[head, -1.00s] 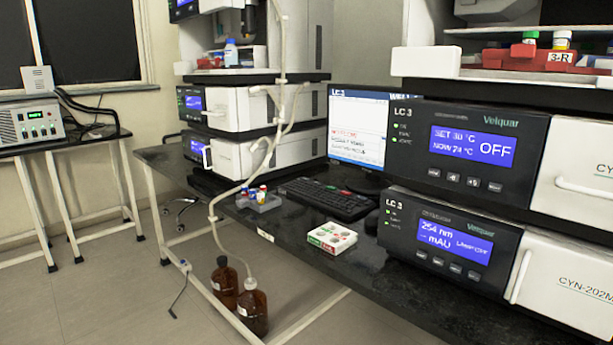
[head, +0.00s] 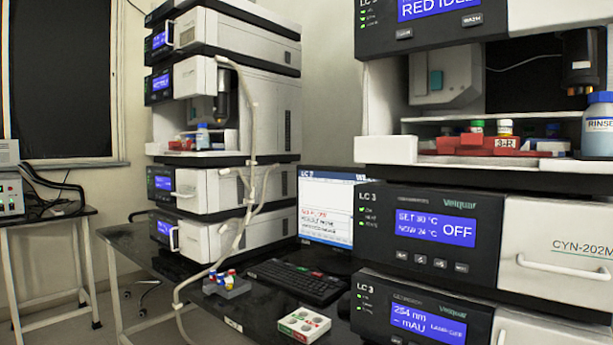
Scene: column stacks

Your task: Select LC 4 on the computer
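The computer monitor (head: 326,212) stands on the dark bench between two instrument stacks. The near stack's oven module (head: 420,228) is labelled LC 3 and reads "SET 30 °C, NOW 24 °C, OFF". The detector module (head: 425,312) below it shows "254 nm". No LC 4 label is legible. My gripper is not in view.
A white tray with round wells (head: 303,325) and a grey vial rack (head: 227,287) sit near the bench front. Tubing (head: 250,150) hangs before the far stack (head: 240,80). A blue-capped RINSE bottle (head: 598,125) stands at right. A side table (head: 45,220) is at left.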

